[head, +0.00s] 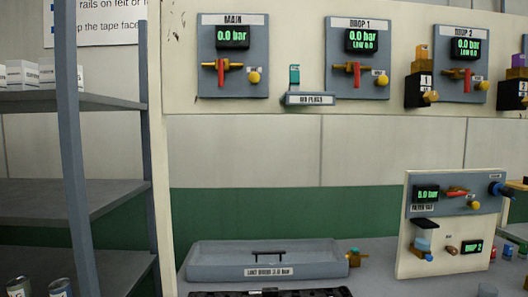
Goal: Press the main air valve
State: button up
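The MAIN panel (211,79) is a grey plate at the upper left of the cream wall board. Its display (233,38) reads 0.0 bar in green. Below the display is the main air valve, a brass body with a red handle (220,75) that hangs straight down. A round yellow brass fitting (254,77) sits to the right of the handle. Nothing blocks the panel. My gripper is not in view.
The DROP 1 panel (378,84) and DROP 2 panel (462,87) are to the right, both at 0.0 bar. A small AIR PLUGS shelf (309,99) juts out between MAIN and DROP 1. A shelf rack (78,150) stands left. A grey tray (215,262) and a filter station (430,235) are below.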

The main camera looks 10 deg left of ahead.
aim_at(220, 62)
jog(key=u, duration=0.5)
jog(key=k, duration=0.55)
jog(key=u, duration=1.15)
jog(key=i, duration=0.9)
jog(key=z, duration=0.55)
jog(key=i, duration=0.8)
jog(key=z, duration=0.75)
